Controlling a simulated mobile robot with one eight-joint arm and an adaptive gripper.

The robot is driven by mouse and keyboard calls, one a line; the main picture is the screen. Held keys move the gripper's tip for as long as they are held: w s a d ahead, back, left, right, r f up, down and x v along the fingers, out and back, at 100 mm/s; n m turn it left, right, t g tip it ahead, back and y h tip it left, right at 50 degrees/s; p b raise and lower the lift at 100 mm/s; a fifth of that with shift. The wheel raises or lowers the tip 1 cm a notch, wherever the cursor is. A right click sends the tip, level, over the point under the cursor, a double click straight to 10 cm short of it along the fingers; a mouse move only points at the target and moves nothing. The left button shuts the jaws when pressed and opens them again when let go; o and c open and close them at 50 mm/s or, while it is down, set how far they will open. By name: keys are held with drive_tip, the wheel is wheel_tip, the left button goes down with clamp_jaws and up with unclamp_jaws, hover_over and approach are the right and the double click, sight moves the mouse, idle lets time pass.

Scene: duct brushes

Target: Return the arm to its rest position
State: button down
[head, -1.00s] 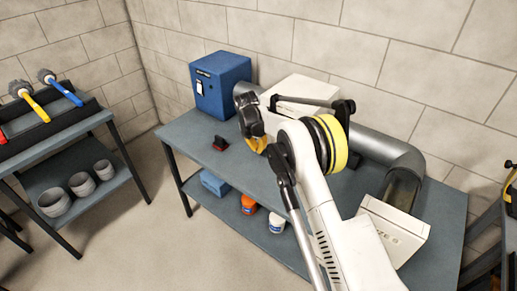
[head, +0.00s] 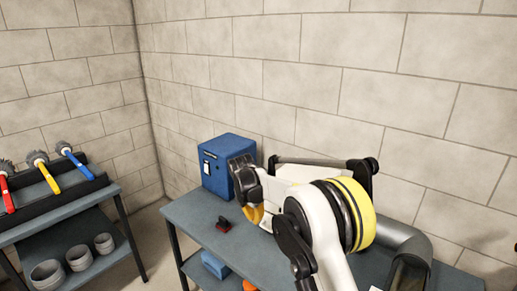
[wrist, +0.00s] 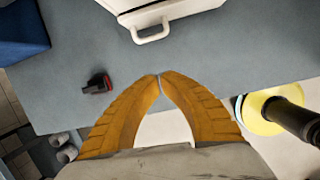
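My gripper (wrist: 159,80) has two orange fingers whose tips meet in the wrist view, with nothing between them. In the head view my gripper (head: 256,217) hangs above the workbench (head: 190,213), in front of the blue box (head: 222,165). My white arm with its yellow ring reaches in from the lower right, bent at the elbow, and hides part of the bench and the things behind it.
A small dark red object (head: 223,226) lies on the bench, also visible in the wrist view (wrist: 98,84). A white case with a handle (wrist: 150,33) is near the gripper. A grey duct (head: 402,242) is at right. Brushes lie on a left rack (head: 62,203).

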drive_tip(key=s+d+r+m+t+y, duration=0.1)
drive_tip(key=s+d+r+m, duration=0.6)
drive_tip(key=r, duration=0.3)
drive_tip(key=s+d+r+m+t, duration=0.1)
drive_tip(key=s+d+r+m, duration=0.45)
drive_tip(key=s+r, duration=0.35)
drive_tip(key=s+d+f+m+t, duration=0.1)
drive_tip(key=s+d+m, duration=0.3)
drive_tip(key=s+m, duration=0.3)
drive_tip(key=s+d+f+m+t, duration=0.1)
drive_tip(key=s+d+m, duration=0.3)
drive_tip(key=s, duration=1.3)
drive_tip(key=m, duration=0.4)
drive_tip(key=shift+d+f+t+y, duration=0.3)
drive_tip(key=shift+f, duration=0.1)
